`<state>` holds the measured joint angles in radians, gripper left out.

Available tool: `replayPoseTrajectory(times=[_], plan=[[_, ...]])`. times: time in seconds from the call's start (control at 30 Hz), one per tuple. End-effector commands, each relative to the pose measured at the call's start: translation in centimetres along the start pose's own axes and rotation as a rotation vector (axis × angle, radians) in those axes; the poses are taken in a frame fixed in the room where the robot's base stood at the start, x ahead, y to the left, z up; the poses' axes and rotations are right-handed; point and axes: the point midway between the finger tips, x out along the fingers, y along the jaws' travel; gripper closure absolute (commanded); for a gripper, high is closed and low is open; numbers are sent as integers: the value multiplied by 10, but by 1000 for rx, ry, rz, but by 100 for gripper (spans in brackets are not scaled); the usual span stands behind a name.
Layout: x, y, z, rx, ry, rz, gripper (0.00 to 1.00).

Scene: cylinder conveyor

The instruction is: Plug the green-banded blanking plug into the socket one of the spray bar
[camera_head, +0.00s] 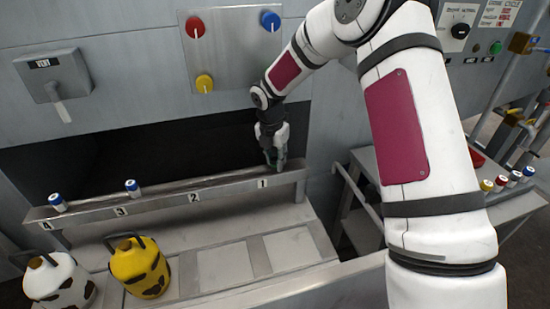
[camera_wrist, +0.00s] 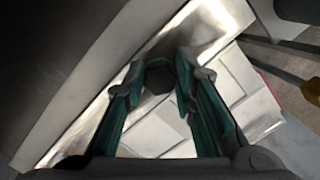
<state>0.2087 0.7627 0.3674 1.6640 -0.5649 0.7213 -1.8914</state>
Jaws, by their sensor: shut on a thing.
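The spray bar (camera_head: 230,186) runs across the front of the dark opening, with number labels 4, 3, 2, 1 from left to right. My gripper (camera_head: 275,160) is at the bar's right end, just above the label 1 (camera_head: 262,183). In the wrist view my gripper (camera_wrist: 158,72) has its two teal-lined fingers closed around a dark round plug (camera_wrist: 158,78) over the bright metal bar. The plug's green band does not show, and its lower end is hidden. I cannot tell whether the plug is in socket one or above it.
Blue-topped plugs stand at label 4 (camera_head: 57,202) and label 3 (camera_head: 132,188). A yellow canister (camera_head: 140,268) and a white one (camera_head: 60,280) stand front left. A side table (camera_head: 515,207) at right holds several small plugs (camera_head: 500,182). The control panel (camera_head: 230,48) is above.

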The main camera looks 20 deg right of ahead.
Motion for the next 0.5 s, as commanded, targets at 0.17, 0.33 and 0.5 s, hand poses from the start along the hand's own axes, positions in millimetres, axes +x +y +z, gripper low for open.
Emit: replayPoseTrajectory(times=[0.17, 0.33, 0.5], plan=[[5, 0, -1, 0, 1, -1, 99], [5, 0, -1, 0, 1, -1, 52], [5, 0, -1, 0, 1, -1, 52]])
